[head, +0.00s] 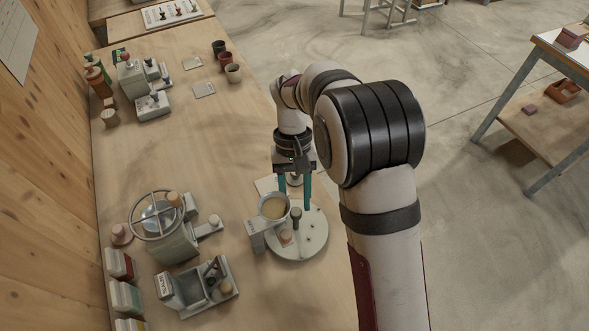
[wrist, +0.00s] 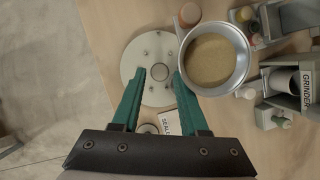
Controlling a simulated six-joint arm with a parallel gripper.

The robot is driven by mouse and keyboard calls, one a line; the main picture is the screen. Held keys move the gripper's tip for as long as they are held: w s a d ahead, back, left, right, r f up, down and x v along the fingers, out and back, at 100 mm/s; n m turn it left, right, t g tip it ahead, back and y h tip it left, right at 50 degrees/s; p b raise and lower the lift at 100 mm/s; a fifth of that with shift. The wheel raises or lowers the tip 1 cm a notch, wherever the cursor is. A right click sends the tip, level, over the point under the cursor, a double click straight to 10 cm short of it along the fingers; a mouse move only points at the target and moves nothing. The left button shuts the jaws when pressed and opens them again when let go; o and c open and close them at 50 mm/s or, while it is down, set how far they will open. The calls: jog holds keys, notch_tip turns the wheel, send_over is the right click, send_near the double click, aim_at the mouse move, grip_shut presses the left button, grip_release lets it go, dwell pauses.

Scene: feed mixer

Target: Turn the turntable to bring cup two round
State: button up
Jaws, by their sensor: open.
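The turntable (head: 314,243) is a pale round disc with small pegs near the right edge of the bench; it also shows in the wrist view (wrist: 131,62). A short upright post (head: 296,219) with a dark top stands on it. A metal cup (head: 265,213) filled with tan meal is at the turntable's back left, and large at the right in the wrist view (wrist: 240,73). I cannot tell which cup is cup two. My gripper (head: 295,203) points down over the disc, its teal fingers apart and empty. In the wrist view its tips (wrist: 162,73) flank the round hub; contact is unclear.
A grinder (head: 176,243) with a handwheel stands left of the turntable, and a grey box tray (head: 208,286) stands in front of it. Small cups (head: 233,73) stand at the back. The middle of the bench (head: 190,140) is mostly clear.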

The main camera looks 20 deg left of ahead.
jog(key=v, duration=1.4)
